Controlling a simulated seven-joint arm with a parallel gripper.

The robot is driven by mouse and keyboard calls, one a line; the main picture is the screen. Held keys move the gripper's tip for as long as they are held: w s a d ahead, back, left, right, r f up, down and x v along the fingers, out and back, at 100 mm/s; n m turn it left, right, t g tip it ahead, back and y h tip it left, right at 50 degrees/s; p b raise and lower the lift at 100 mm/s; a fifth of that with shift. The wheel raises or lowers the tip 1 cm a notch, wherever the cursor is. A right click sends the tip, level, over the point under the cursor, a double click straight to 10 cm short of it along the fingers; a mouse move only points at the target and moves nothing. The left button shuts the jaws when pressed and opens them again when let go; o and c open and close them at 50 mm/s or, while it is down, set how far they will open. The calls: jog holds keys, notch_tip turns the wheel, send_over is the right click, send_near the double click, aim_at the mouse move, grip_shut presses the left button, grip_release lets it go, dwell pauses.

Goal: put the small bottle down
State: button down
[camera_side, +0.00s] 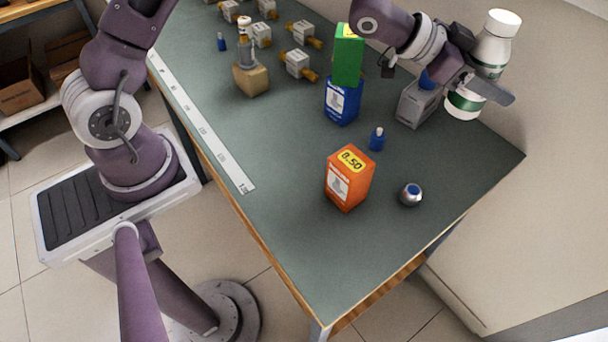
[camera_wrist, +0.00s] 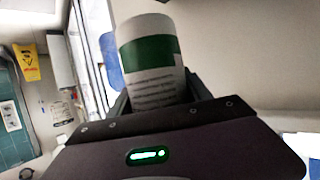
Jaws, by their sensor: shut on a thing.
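My gripper (camera_side: 480,88) is shut on a white bottle with green bands (camera_side: 492,50) and a white cap. It holds the bottle around its middle, tilted a little in the side view, near the table's far right edge. Whether its base touches anything cannot be told. The green table top (camera_side: 270,150) lies below and to the left of my gripper.
A grey box (camera_side: 416,104) stands close beside my gripper. A green box (camera_side: 348,60), a blue box (camera_side: 342,100), a small blue bottle (camera_side: 376,139), an orange box (camera_side: 349,180) and a round silver item (camera_side: 411,194) stand nearby. The front right table area is clear.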

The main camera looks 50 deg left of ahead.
jog(key=s+a+m+g+h, duration=0.25)
jog(key=s+a, duration=0.25)
jog(key=s, duration=0.6)
jog(key=s+a+m+g+h, duration=0.1)
jog(key=s+a+m+g, duration=0.3)
jog(key=s, duration=0.6)
jog(key=s+a+m+g+h, duration=0.1)
jog(key=s+a+m+g, duration=0.3)
jog(key=s, duration=0.7)
jog(key=shift+n, duration=0.35)
jog(key=f, duration=0.9)
jog(key=a+f, duration=0.1)
jog(key=f, duration=0.4)
jog(key=shift+w+f, duration=0.25)
jog(key=shift+f, duration=0.3)
jog(key=shift+c, duration=2.3)
grip_release()
jog(key=shift+f, duration=0.15)
